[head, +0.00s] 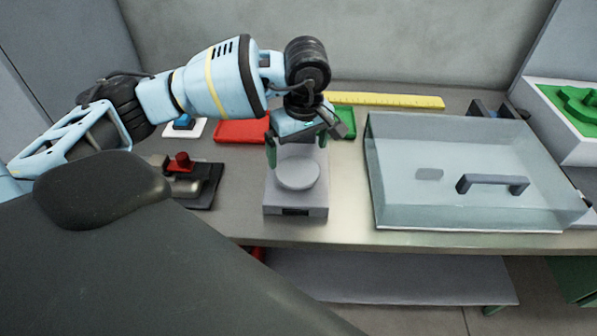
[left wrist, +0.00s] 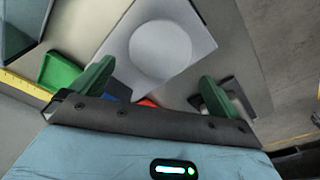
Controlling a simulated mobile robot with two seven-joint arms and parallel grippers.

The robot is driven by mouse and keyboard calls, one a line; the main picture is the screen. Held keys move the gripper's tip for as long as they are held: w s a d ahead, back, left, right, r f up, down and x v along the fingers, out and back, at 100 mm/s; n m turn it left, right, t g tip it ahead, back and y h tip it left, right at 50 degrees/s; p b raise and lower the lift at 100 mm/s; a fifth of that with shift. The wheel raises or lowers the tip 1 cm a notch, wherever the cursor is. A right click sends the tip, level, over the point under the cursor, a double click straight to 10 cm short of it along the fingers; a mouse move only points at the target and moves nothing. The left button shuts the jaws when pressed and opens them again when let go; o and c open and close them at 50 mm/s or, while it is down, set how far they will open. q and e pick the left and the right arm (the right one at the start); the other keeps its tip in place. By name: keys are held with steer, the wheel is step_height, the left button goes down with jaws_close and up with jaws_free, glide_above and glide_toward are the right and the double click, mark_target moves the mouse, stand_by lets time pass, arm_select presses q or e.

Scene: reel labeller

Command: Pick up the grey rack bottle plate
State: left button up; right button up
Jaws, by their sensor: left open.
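My left gripper (head: 296,146) is open and empty, pointing down over the back of a light grey boxy device with a round plate (head: 297,175) on top. The left wrist view shows the two green fingers (left wrist: 155,88) spread apart, with the round plate (left wrist: 160,50) beyond them. The fingers look apart from the plate. I cannot tell for sure whether this round plate is the grey rack bottle plate; no other clear match shows. The gripper hides part of the device's back in the head view. My right gripper is not in view.
A clear lidded box (head: 410,210) with a dark handle stands right of the device. Red (head: 238,132) and green (head: 341,124) trays and a yellow ruler (head: 385,100) lie behind. A black-based fixture with a red knob (head: 181,160) is at left. Bench shows bare between device and box.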

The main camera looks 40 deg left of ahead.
mark_target(297, 170)
arm_select(q)
steer(key=shift+w+a+f+p, duration=0.1)
steer(key=shift+f+p, duration=0.05)
steer(key=shift+f, duration=1.4)
steer(key=shift+w+a+f+p, duration=0.1)
steer(key=shift+f+p, duration=0.05)
steer(key=shift+f, duration=1.4)
steer(key=c, duration=0.9)
steer(key=shift+r, duration=0.1)
steer(key=shift+r, duration=0.45)
step_height(297, 170, up, 2)
steer(key=shift+r, duration=0.15)
steer(key=shift+s+d+r+b, duration=0.1)
steer(key=shift+s+r+b, duration=0.15)
steer(key=shift+s, duration=2.45)
steer(key=shift+s+d+r+b, duration=0.1)
steer(key=shift+s+r+b, duration=0.15)
steer(key=shift+s, duration=2.45)
steer(key=shift+s+r+b, duration=0.15)
steer(key=shift+s+r, duration=0.2)
steer(key=shift+s, duration=2.35)
